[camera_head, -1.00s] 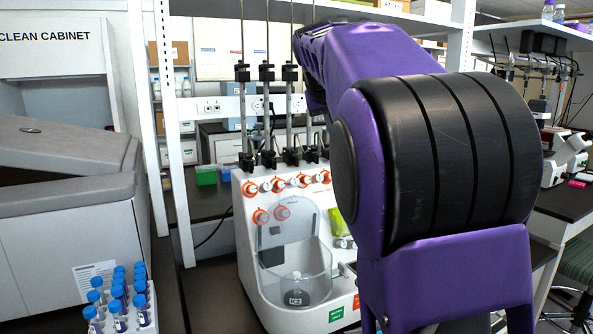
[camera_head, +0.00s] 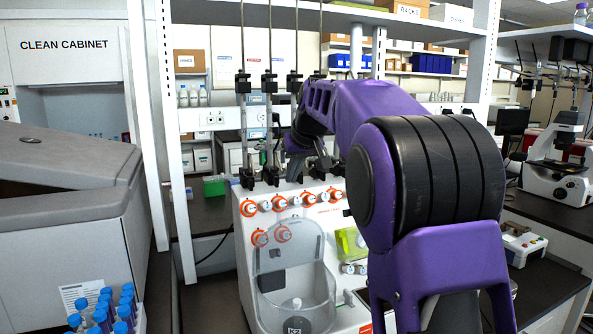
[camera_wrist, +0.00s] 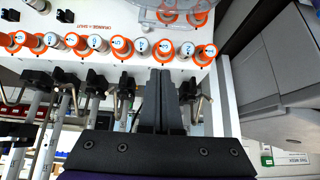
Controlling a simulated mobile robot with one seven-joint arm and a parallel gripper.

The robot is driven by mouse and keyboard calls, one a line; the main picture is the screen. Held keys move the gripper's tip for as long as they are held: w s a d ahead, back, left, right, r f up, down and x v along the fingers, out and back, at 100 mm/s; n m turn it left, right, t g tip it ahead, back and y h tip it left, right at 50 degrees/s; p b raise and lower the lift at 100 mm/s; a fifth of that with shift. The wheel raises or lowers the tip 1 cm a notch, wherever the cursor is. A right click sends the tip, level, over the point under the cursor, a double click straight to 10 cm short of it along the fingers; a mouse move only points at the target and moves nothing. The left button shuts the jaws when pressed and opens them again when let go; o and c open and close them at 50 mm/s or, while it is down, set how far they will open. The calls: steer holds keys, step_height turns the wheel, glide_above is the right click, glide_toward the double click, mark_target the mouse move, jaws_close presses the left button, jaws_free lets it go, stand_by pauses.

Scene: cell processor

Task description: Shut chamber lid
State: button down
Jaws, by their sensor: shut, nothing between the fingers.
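The cell processor (camera_head: 300,222) is a white machine with orange-ringed knobs on its front. Its clear chamber lid (camera_head: 287,246) stands raised against the front panel in the head view. In the wrist view the lid's clear edge (camera_wrist: 178,14) shows at the top, beyond the knobs. My gripper (camera_wrist: 161,74) is shut and empty, its fingertips near the row of knobs and apart from the lid. In the head view my arm largely hides it above the processor.
Metal rods with black clamps (camera_head: 268,82) rise from the processor's top, close around my gripper. A yellow-green item (camera_head: 350,243) is right of the chamber. A grey machine (camera_head: 60,230) and blue-capped tubes (camera_head: 122,310) are at left. A microscope (camera_head: 558,165) stands at right.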

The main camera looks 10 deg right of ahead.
step_height(320, 180, down, 5)
steer(key=shift+w+f+b, duration=0.15)
steer(key=shift+b, duration=0.25)
steer(key=shift+s+d+f, duration=0.1)
steer(key=shift+s+f, duration=0.05)
steer(key=shift+s, duration=0.25)
steer(key=shift+f+b, duration=0.15)
steer(key=shift+b, duration=0.15)
